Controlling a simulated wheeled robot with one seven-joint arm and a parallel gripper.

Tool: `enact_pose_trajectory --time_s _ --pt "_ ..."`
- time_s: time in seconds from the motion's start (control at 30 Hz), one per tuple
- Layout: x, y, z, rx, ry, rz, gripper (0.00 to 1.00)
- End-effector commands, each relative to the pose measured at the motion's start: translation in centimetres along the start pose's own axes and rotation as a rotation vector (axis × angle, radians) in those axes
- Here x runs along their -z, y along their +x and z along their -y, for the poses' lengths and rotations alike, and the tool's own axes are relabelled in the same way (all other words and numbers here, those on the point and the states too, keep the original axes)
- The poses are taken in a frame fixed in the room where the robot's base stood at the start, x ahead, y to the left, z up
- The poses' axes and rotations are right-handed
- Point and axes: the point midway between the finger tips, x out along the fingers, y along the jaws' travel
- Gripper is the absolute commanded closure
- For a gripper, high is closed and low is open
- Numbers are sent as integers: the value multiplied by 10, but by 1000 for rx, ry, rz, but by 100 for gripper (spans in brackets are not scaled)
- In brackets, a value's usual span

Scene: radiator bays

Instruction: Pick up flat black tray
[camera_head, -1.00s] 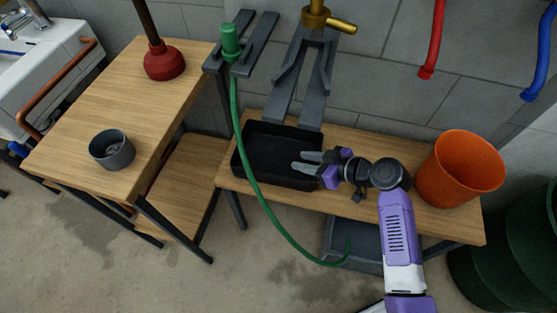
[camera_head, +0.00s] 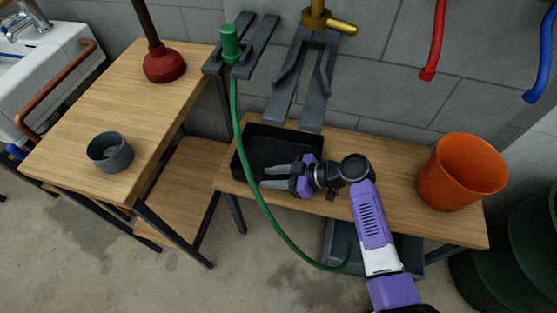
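The flat black tray (camera_head: 262,136) sits on the right-hand wooden bench, against the wall side, below the brass tap. My gripper (camera_head: 268,177) comes in from the right, over the tray's front part, with two grey fingers pointing left. A gap shows between the fingers, so it is open. I cannot tell whether a finger touches the tray's front wall. The gripper hides the tray's front right corner.
A green hose (camera_head: 251,185) hangs down past the tray's left front. An orange bucket (camera_head: 460,172) stands at the bench's right end. Grey brackets (camera_head: 312,100) rise behind the tray. A plunger (camera_head: 163,62) and grey cup (camera_head: 110,153) stand on the left table.

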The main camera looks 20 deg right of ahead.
Motion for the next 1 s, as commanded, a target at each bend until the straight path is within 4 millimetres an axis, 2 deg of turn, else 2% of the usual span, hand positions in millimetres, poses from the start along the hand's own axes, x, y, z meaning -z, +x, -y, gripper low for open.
enact_pose_trajectory --time_s 0.27,0.43,1.0 --pt "0 4 0 -1 -1 0 70" --pt "0 4 0 -1 0 0 100" --pt "0 4 0 -1 0 1 100"
